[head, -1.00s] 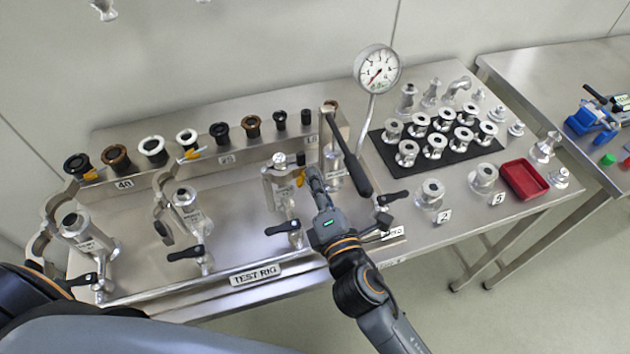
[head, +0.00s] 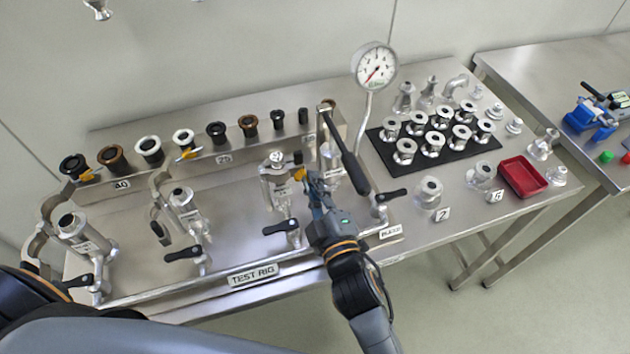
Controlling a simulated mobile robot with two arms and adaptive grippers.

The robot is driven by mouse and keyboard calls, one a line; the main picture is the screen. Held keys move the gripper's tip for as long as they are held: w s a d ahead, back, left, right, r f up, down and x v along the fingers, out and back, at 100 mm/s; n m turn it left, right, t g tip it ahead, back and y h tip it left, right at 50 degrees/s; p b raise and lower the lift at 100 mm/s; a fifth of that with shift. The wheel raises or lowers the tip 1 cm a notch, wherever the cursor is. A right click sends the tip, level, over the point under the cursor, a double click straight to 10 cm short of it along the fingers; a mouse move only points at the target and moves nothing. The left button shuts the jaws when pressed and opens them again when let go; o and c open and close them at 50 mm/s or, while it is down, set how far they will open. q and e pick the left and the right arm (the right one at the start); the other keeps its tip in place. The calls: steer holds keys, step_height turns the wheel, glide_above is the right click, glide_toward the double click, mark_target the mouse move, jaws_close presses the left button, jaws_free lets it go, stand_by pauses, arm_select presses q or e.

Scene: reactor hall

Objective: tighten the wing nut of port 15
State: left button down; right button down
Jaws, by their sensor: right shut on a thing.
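The test rig (head: 215,225) is a steel bench plate with clamped ports. The pale fitting (head: 277,170) of the third port from the left stands upright, with a clamp around its top. A yellow wing nut (head: 299,174) sits at that clamp's right side. My right gripper (head: 309,178) is shut on this wing nut, its fingertips partly hiding it. The label behind this port is partly hidden, so I cannot read it as 15. My left gripper is out of view.
A black lever (head: 348,163) stands close to the right of my right gripper. Black-handled valves (head: 282,227) line the rig's front. A gauge (head: 375,66) rises behind. A black mat (head: 470,150) with several fittings and a red tray (head: 522,177) lie right.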

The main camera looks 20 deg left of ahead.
steer(key=shift+s+a+f+m+p, duration=0.1)
steer(key=shift+m+p, duration=0.2)
steer(key=shift+m, duration=0.9)
steer(key=shift+s+a+f+m+p, duration=0.15)
steer(key=shift+m+p, duration=0.1)
steer(key=shift+m, duration=0.95)
steer(key=shift+a+r+m+p, duration=0.1)
steer(key=shift+m+p, duration=0.2)
steer(key=shift+m, duration=0.9)
steer(key=c, duration=1.5)
jaws_free()
steer(key=shift+f, duration=0.15)
